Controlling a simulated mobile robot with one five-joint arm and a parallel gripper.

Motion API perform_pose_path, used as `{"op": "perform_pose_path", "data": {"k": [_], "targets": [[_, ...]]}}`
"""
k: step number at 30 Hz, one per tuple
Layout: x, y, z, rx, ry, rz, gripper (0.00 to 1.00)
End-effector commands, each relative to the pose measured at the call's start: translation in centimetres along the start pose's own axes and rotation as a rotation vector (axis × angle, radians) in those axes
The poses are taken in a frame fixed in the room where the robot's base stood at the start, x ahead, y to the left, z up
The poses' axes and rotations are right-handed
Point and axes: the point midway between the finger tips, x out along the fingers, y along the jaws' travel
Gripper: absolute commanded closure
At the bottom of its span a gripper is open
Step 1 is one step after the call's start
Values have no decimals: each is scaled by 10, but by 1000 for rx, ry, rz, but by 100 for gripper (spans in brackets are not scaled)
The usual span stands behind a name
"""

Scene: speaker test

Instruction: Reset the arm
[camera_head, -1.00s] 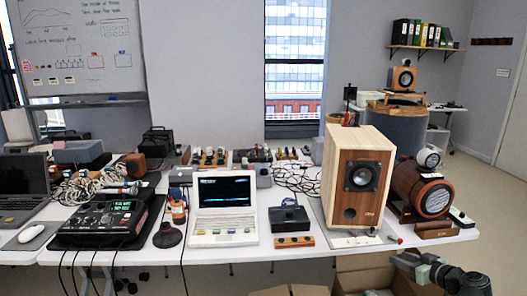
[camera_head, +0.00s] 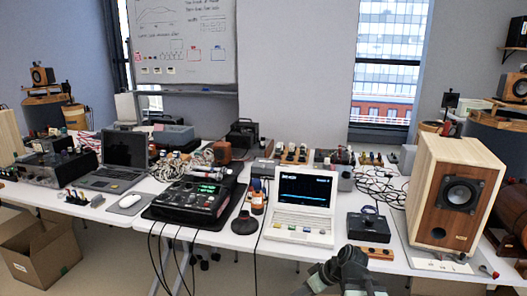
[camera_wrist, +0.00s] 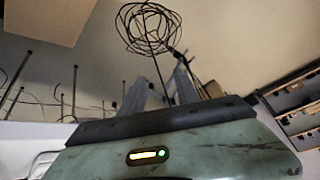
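My arm (camera_head: 345,272), dark and grey-green, shows at the bottom edge of the head view, right of centre. It stands in front of the table's front edge and low in the picture. My gripper's fingers cannot be made out there, so I cannot tell whether they are open or shut. The wrist view shows a grey-green panel with a small lit strip across its bottom, likely part of my own body. No held thing shows in either view.
A white table (camera_head: 225,238) carries a wooden speaker (camera_head: 456,190), a white laptop (camera_head: 300,210), a black mixer (camera_head: 190,200) and a small black box (camera_head: 369,227). A cardboard box (camera_head: 40,245) stands on the floor at left. The wrist view shows coiled cable (camera_wrist: 150,28).

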Motion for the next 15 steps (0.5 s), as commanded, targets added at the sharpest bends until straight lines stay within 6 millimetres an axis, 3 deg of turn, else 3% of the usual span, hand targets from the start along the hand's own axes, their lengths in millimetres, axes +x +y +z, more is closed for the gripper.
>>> {"op": "perform_pose_path", "data": {"k": [1, 3, 5, 12, 15], "targets": [[13, -19, 0, 12, -68, -7, 62], [25, -37, 8, 64, -178, 11, 62], [29, -44, 20, 136, -269, 53, 62], [1, -19, 78, 555, -487, 312, 62], [-12, -20, 80, 722, -489, 364, 62]]}}
